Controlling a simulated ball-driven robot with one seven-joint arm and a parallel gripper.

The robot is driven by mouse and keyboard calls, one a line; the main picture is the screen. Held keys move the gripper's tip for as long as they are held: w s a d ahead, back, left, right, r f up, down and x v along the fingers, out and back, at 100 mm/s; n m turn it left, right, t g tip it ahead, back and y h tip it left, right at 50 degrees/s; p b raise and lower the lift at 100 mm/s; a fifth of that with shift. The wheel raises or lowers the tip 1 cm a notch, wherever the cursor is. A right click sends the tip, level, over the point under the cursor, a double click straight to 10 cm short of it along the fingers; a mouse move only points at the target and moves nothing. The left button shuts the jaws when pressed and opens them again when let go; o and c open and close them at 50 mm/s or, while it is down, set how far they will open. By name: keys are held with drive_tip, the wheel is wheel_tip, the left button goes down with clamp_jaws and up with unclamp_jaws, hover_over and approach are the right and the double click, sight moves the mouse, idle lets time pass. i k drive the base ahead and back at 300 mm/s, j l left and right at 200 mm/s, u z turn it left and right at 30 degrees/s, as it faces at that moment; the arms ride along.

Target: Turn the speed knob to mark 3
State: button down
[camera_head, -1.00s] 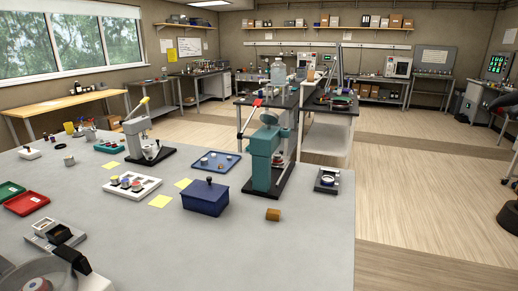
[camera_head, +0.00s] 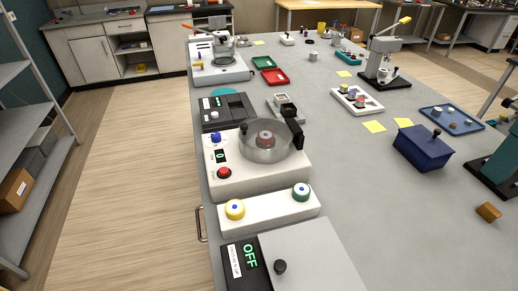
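A white machine (camera_head: 258,178) with a clear round bowl (camera_head: 266,141) stands at the near table edge. Its front carries a blue knob (camera_head: 216,138), a small green display (camera_head: 221,156) that seems to read 0, and a red button (camera_head: 224,173). A black device (camera_head: 235,104) behind it has a green display and a small pale knob (camera_head: 214,115). Labels and dial marks are too small to read, so I cannot tell which knob is the speed knob. My gripper is not in view.
A white panel with a yellow-ringed button (camera_head: 235,209) and a green-ringed button (camera_head: 301,191) lies in front. A grey-lidded box (camera_head: 315,262) with an OFF display is nearest. A blue box (camera_head: 423,149) stands right. The floor left of the table is clear, up to a shelf rack (camera_head: 30,130).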

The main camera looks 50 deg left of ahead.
sight(215, 137)
drive_tip(key=k+l+u, duration=0.1)
drive_tip(key=u, duration=0.25)
drive_tip(key=k+u, duration=0.35)
drive_tip(key=u, duration=0.35)
drive_tip(key=i+l+u, duration=0.1)
drive_tip(key=i+u, duration=0.2)
drive_tip(key=i+l+u, duration=0.1)
drive_tip(key=u, duration=0.15)
drive_tip(key=j, duration=0.25)
drive_tip(key=i+j, duration=0.15)
drive_tip(key=j+u, duration=0.05)
drive_tip(key=j, duration=0.05)
